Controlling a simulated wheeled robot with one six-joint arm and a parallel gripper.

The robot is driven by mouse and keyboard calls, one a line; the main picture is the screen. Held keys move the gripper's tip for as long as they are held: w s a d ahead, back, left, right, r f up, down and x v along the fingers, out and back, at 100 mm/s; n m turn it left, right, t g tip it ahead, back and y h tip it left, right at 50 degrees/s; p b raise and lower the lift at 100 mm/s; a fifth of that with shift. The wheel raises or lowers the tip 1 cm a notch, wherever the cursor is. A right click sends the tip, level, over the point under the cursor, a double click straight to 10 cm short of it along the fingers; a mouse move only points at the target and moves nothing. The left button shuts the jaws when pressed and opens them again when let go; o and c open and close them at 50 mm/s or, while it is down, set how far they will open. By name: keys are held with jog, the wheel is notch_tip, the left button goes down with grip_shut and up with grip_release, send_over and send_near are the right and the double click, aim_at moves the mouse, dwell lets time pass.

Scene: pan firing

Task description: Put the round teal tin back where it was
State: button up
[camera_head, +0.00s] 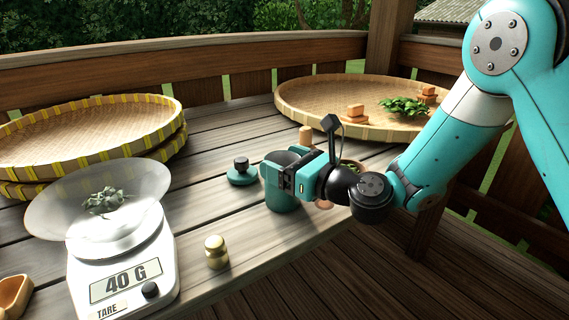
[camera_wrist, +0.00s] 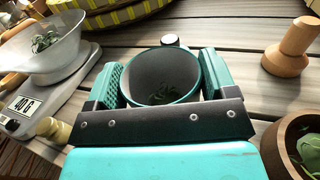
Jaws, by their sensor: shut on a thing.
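The round teal tin (camera_head: 281,194) is an open cylinder with a dark inside, upright at the table's right part. My gripper (camera_head: 290,170) is shut on it from the right. In the wrist view the tin (camera_wrist: 160,76) sits between both fingers of my gripper (camera_wrist: 160,85), and a few leaves show at its bottom. A teal lid (camera_head: 242,174) with a dark knob lies on the table just left of the tin. The tin's base seems at or close to the tabletop; I cannot tell if it touches.
A white scale (camera_head: 125,275) reading 40 G holds a clear bowl (camera_head: 62,215) with leaves. A brass weight (camera_head: 216,252) stands between scale and tin. Woven trays (camera_head: 60,140) lie at left, another (camera_head: 310,95) behind.

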jog(key=o, duration=1.2)
jog(key=shift+f, duration=0.1)
jog(key=shift+r, duration=0.2)
jog(key=shift+s+d+f, duration=0.1)
jog(key=shift+s+d, duration=0.15)
jog(key=b+v, duration=0.6)
jog(key=v, duration=0.4)
jog(key=shift+s+d+f+b, duration=0.1)
jog(key=shift+d+b, duration=0.1)
jog(key=shift+b, duration=0.15)
jog(key=s+a+f+n+g+h, duration=0.1)
jog(key=s+a+n+g, duration=0.1)
jog(key=s+n+g, duration=0.5)
jog(key=s+a+f+n+g+h, duration=0.15)
jog(key=s+n, duration=0.35)
jog(key=n, duration=0.7)
jog(key=s+d+n+g+h, duration=0.1)
jog(key=s+d+n+h, duration=0.1)
jog(key=s+d+n, duration=0.1)
jog(key=s+d+f+n+g+h, duration=0.1)
jog(key=s+d+n+h, duration=0.2)
jog(key=n, duration=0.3)
jog(key=s+d+f+n+g+h, duration=0.1)
jog(key=s+d+n+h, duration=0.1)
jog(key=n, duration=0.3)
jog(key=shift+s+d, duration=0.5)
jog(key=shift+d, duration=0.35)
